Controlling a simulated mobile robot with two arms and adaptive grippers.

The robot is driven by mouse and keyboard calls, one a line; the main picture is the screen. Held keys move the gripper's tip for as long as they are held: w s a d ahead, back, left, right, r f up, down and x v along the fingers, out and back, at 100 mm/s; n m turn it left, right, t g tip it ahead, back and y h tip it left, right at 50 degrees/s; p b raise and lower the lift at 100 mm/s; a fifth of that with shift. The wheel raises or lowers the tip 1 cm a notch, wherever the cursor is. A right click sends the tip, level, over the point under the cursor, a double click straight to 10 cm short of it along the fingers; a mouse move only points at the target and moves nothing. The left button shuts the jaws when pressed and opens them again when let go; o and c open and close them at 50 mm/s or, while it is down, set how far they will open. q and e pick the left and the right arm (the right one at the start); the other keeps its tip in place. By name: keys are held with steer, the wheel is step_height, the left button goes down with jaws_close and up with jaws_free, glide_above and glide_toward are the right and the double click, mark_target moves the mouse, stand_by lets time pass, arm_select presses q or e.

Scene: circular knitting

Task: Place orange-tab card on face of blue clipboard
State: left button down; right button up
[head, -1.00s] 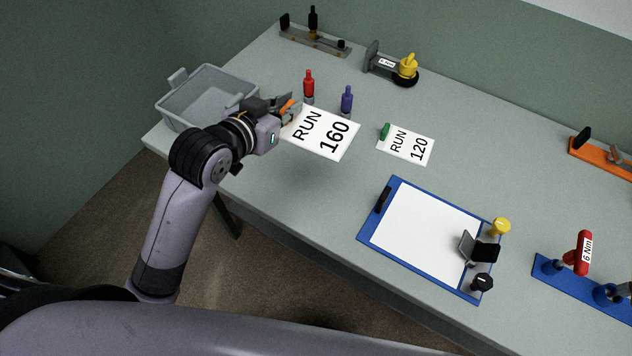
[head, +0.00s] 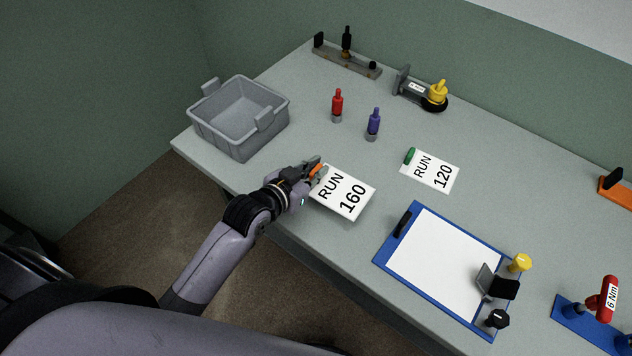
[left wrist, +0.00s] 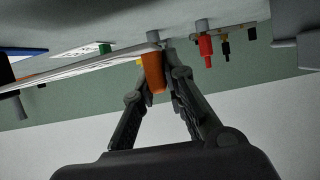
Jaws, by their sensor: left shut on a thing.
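The orange-tab card (head: 345,192) reads RUN 160 and is held above the table near its front edge. My left gripper (head: 316,170) is shut on its orange tab (head: 318,169), which also shows between the fingers in the left wrist view (left wrist: 152,72). The blue clipboard (head: 381,256) lies flat to the right of the card, with a white sheet (head: 440,262) on its face and a black clip at its left end. The card is apart from the clipboard.
A green-tab card (head: 431,171) reading RUN 120 lies behind the clipboard. A grey bin (head: 240,117) stands at left. A grey-black stand (head: 496,284), yellow knob (head: 520,263) and black knob (head: 497,319) are at the clipboard's right end.

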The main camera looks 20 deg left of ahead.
arm_select(q)
step_height(320, 180, down, 4)
steer(key=shift+f, duration=0.15)
steer(key=shift+f+p, duration=0.2)
steer(key=shift+p, duration=0.25)
steer(key=shift+f, duration=0.35)
steer(key=shift+f, duration=0.1)
steer(key=shift+f, duration=0.15)
steer(key=c, duration=1.6)
jaws_free()
steer(key=shift+c, duration=0.2)
